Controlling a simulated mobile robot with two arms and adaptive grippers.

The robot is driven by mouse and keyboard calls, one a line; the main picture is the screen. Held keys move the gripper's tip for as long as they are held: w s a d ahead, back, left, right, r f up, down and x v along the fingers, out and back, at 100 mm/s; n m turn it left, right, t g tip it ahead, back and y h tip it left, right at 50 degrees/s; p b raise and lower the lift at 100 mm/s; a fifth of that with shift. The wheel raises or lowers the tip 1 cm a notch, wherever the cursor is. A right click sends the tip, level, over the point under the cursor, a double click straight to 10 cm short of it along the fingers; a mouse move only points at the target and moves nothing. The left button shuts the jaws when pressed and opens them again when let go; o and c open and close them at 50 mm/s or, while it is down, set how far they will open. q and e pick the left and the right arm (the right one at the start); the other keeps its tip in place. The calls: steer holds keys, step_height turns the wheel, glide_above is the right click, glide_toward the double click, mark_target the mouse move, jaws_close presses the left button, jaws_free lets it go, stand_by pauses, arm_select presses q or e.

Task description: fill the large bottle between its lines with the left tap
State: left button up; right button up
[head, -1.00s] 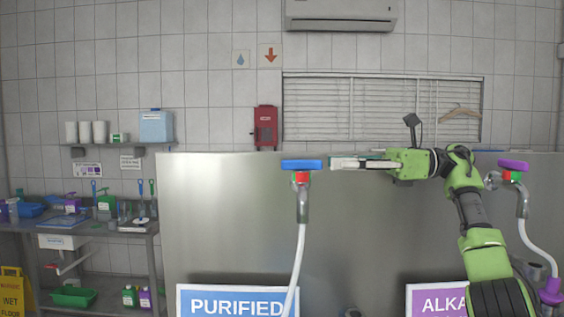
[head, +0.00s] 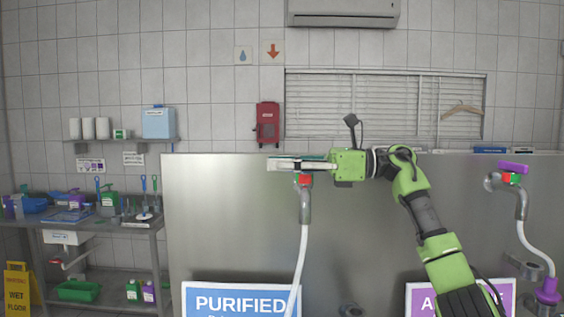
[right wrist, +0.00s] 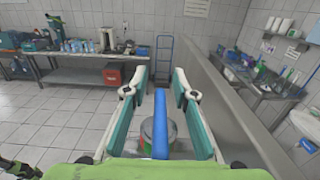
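The left tap (head: 305,205) stands over the blue PURIFIED sign, with a red part under its handle and a white hose hanging down. Its blue lever handle (right wrist: 160,124) lies between the two fingers of my right gripper (right wrist: 160,95) in the right wrist view. The fingers are apart, with a gap on each side of the handle. In the head view my right gripper (head: 285,164) reaches in from the right and hides the handle. The large bottle is not clearly seen in any view. My left gripper is not in view.
The right tap (head: 520,200) has a purple handle above an ALKA sign. A steel panel (head: 235,215) backs both taps. A side table (head: 90,224) with bottles and tools stands at the left, near a yellow wet-floor sign (head: 16,290).

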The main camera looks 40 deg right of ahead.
steer(key=shift+d, duration=0.1)
steer(key=shift+c, duration=0.7)
jaws_close()
steer(key=m+t+h+b, duration=0.1)
steer(key=d+m+t+h, duration=0.1)
steer(key=h, duration=0.1)
steer(key=w+m+t+h+b, duration=0.1)
steer(key=m+t, duration=0.1)
steer(key=shift+d+h+b, duration=0.15)
steer(key=shift+h+b, duration=0.2)
steer(key=shift+h, duration=0.05)
steer(key=shift+o, duration=0.7)
jaws_free()
